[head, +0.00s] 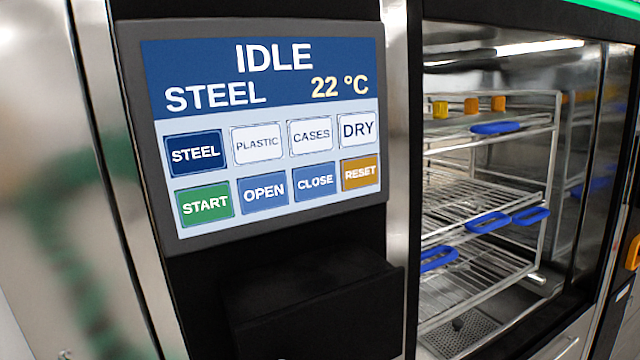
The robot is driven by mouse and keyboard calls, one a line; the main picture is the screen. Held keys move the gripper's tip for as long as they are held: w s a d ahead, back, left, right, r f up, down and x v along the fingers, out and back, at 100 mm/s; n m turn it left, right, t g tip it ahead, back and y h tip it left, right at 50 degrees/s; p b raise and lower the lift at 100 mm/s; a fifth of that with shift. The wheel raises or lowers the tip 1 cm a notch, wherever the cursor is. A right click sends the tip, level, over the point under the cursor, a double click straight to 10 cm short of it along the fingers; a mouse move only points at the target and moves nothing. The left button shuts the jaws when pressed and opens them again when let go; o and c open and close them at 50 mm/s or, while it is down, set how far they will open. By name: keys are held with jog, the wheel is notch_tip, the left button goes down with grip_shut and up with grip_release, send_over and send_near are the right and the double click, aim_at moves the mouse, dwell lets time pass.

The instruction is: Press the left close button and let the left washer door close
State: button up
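A control screen (262,125) fills the upper middle of the head view on a dark panel. It reads IDLE, STEEL and 22 °C. The blue CLOSE button (315,182) is in its lower row, between the blue OPEN button (264,191) and the orange RESET button (360,173). The washer chamber (485,190) shows to the right of the screen, with wire racks inside. I cannot tell from this view whether its door is open or shut. My gripper is not in view, and nothing covers the screen.
The other buttons include the green START (205,204) and the dark blue STEEL (195,151). A dark box-like ledge (315,305) juts out below the screen. The racks hold blue-handled items (488,222) and orange blocks (470,106). Steel panelling stands at the left.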

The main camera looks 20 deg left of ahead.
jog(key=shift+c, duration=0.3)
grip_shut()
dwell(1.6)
